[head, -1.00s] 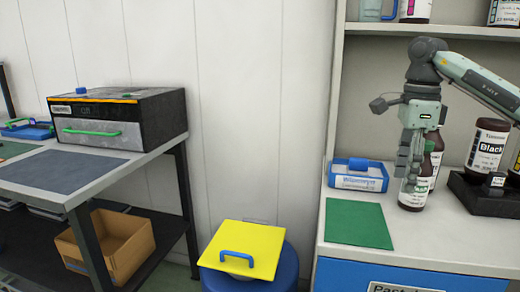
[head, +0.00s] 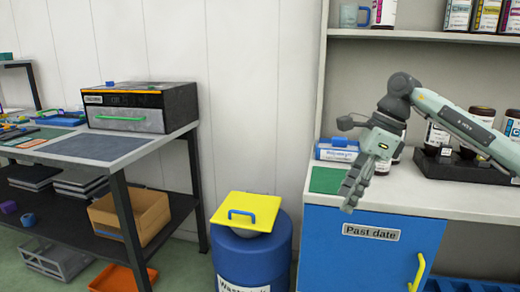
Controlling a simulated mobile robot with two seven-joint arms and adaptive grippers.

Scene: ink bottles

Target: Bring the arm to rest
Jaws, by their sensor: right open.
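My right arm comes in from the right edge in the head view, across the front of the white counter (head: 455,200). My right gripper (head: 350,200) is open and empty, angled down and to the left, in front of the counter's front edge and the blue "Past date" door (head: 400,255). It touches no bottle that I can see. A dark bottle (head: 384,160) stands behind the gripper, partly hidden by it. More brown bottles (head: 436,136) stand in a black tray (head: 460,167) behind my arm. My left gripper is not in view.
A green mat (head: 325,180) and a blue-white labelled box (head: 337,150) lie on the counter. A blue waste bin (head: 250,262) with a yellow lid (head: 246,211) stands left of it. A bench with a black drawer unit (head: 150,103) is at the left. Bottles stand on the upper shelf (head: 425,37).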

